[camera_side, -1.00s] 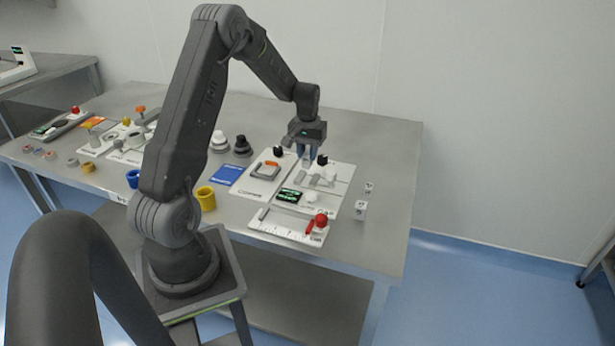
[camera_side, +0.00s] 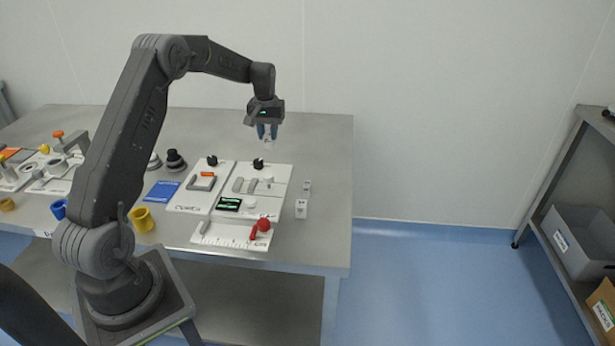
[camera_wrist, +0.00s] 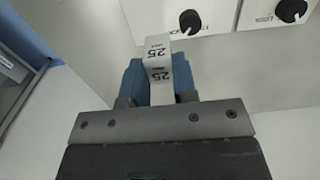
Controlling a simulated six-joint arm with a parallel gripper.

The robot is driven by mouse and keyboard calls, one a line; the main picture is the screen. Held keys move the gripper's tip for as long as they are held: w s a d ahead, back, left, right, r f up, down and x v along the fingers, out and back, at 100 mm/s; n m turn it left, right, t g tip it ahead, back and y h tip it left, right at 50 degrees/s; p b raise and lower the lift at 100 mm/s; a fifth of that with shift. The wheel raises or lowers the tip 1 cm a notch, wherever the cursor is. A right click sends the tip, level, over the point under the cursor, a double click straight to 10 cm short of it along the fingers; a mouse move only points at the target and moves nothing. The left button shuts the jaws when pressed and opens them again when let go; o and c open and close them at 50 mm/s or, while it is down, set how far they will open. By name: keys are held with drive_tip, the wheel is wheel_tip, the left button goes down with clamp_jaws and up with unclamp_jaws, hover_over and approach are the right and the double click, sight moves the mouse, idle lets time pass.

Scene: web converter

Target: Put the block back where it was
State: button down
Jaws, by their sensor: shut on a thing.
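My gripper (camera_side: 267,132) hangs over the table behind the right white panel, its blue fingertips pointing down. It is shut on a small pale block (camera_wrist: 158,62) marked "25". The block also shows as a light piece between the fingertips in the side view (camera_side: 268,143). The block appears clear of the table, but its exact height is hard to judge.
The left white panel (camera_side: 190,205) and right white panel (camera_side: 282,172) carry black knobs and grey parts. A blue card (camera_side: 161,190) and yellow cup (camera_side: 142,219) are to the left. The table (camera_side: 325,145) behind right is bare.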

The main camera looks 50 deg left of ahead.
drive_tip(key=w+d+f, duration=0.2)
drive_tip(key=w, duration=0.1)
drive_tip(key=w+d+f, duration=0.2)
drive_tip(key=w+d, duration=0.1)
drive_tip(key=w+d+f, duration=0.2)
drive_tip(key=w, duration=0.1)
drive_tip(key=shift+w+d+f, duration=0.15)
drive_tip(key=shift+d+f, duration=0.15)
drive_tip(key=shift+f, duration=2.05)
drive_tip(key=c, duration=0.9)
unclamp_jaws()
drive_tip(key=shift+f, duration=0.2)
